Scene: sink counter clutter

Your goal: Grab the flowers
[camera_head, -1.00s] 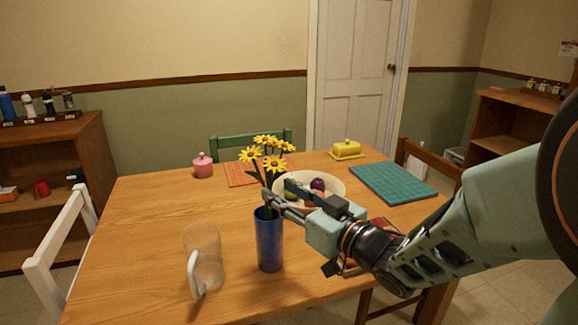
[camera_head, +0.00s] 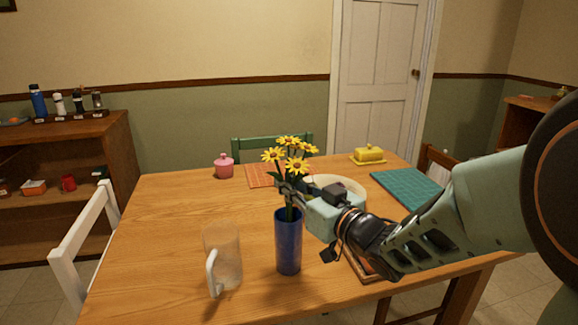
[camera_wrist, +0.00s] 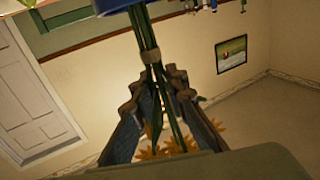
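The yellow flowers (camera_head: 292,158) stand upright, their green stems reaching down to the tall blue vase (camera_head: 288,245) on the table. My gripper (camera_head: 287,188) is at the stems, just below the blooms and above the vase rim. In the wrist view the fingers (camera_wrist: 160,85) lie close on both sides of the stems (camera_wrist: 158,70), with little gap, and look shut on them. A tan band shows around the stems there. Petals show low in that view, partly hidden by the gripper. The vase's blue end (camera_wrist: 105,5) is at its top edge.
A clear pitcher (camera_head: 222,258) stands left of the vase. A pale bowl (camera_head: 345,183) is behind my gripper. A pink jar (camera_head: 223,166), an orange mat (camera_head: 262,176), a yellow butter dish (camera_head: 369,154) and a teal mat (camera_head: 405,187) lie farther back. The table's left part is clear.

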